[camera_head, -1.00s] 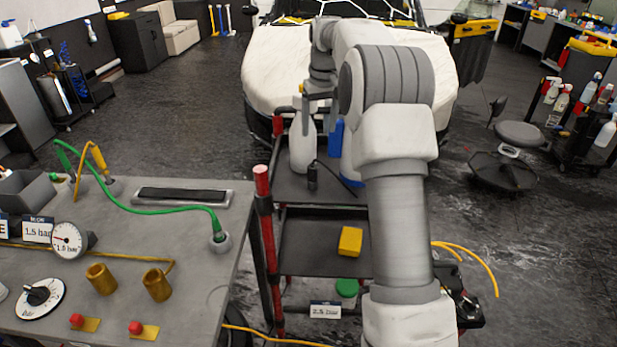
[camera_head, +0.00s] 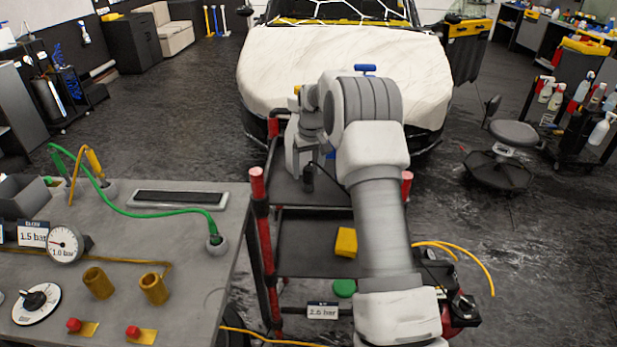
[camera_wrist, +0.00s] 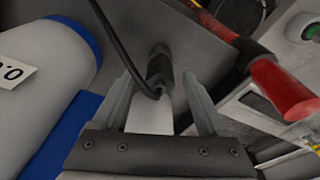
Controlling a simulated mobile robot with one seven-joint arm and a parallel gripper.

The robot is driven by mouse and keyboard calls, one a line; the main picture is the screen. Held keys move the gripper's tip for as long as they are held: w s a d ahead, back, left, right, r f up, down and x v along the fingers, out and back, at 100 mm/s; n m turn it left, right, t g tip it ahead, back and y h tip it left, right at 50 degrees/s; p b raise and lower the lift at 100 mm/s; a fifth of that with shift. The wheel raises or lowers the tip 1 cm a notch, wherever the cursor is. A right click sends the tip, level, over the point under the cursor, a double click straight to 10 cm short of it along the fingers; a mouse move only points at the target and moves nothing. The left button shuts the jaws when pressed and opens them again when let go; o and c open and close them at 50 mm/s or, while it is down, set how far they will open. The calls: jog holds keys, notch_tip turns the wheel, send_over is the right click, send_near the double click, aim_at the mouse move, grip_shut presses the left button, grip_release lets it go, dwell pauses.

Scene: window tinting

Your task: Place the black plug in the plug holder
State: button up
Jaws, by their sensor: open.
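The black plug (camera_head: 308,178) stands on the top shelf of the red-posted cart, with a black cable attached. In the wrist view the black plug (camera_wrist: 159,68) lies between the two finger tips, with the cable curving from its near end up to the top left. My gripper (camera_wrist: 159,80) is open, one finger on each side of the plug; I cannot tell whether either touches it. In the head view my gripper (camera_head: 302,165) is at the plug, partly overlapping it. I cannot tell for certain which fitting is the plug holder; two brass cups (camera_head: 98,283) stand on the grey bench.
A white bottle with a blue edge (camera_wrist: 45,60) lies close left in the wrist view. A red cart post (camera_wrist: 283,92) is at right. On the grey bench (camera_head: 205,310), a green-hosed plug sits in a grey socket (camera_head: 216,245). A yellow block (camera_head: 346,242) is on a lower shelf.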

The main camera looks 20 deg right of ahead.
jog(key=shift+f, duration=0.1)
jog(key=c, duration=1.2)
grip_shut()
